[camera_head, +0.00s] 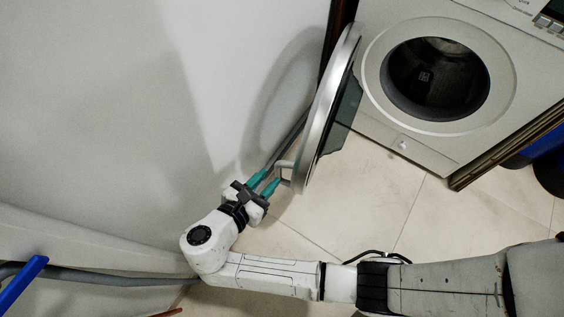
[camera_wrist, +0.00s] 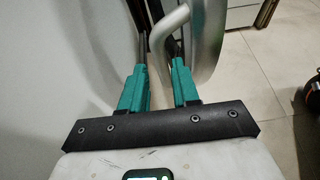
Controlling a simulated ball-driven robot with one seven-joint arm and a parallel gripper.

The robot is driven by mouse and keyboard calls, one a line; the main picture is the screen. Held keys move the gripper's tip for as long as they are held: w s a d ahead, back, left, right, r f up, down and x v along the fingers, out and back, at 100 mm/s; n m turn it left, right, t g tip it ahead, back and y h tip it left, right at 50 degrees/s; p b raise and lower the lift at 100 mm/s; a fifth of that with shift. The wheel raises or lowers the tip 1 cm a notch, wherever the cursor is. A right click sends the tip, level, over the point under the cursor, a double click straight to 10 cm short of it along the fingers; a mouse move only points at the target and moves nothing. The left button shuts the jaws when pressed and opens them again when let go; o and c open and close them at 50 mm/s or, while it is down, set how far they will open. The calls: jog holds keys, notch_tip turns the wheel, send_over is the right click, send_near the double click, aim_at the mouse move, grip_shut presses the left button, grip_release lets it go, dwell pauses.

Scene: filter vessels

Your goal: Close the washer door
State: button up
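The washer door (camera_head: 327,105) stands wide open to the left of the washer (camera_head: 405,135), with its round drum opening (camera_head: 435,80) uncovered. The door has a silver rim and dark glass. A curved silver handle (camera_head: 285,166) sticks out from its lower left edge. My gripper (camera_head: 274,178) is at this handle, with its teal fingers apart. In the wrist view the handle (camera_wrist: 162,34) curves in by the dark fingertips, and the door rim (camera_wrist: 208,40) is just right of them. I cannot tell whether the fingers touch the handle.
A pale wall (camera_head: 120,100) runs close along the left, with a grey hose (camera_head: 110,278) low beside it. A blue bar (camera_head: 22,283) is at the lower left. The tiled floor (camera_head: 385,205) in front of the washer is clear. A blue object (camera_head: 550,170) stands at the right.

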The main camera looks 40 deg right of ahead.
aim_at(276, 172)
jog(key=b+x, duration=0.2)
jog(key=x, duration=0.5)
jog(key=shift+d+f, duration=0.15)
jog(key=shift+d, duration=0.15)
grip_shut()
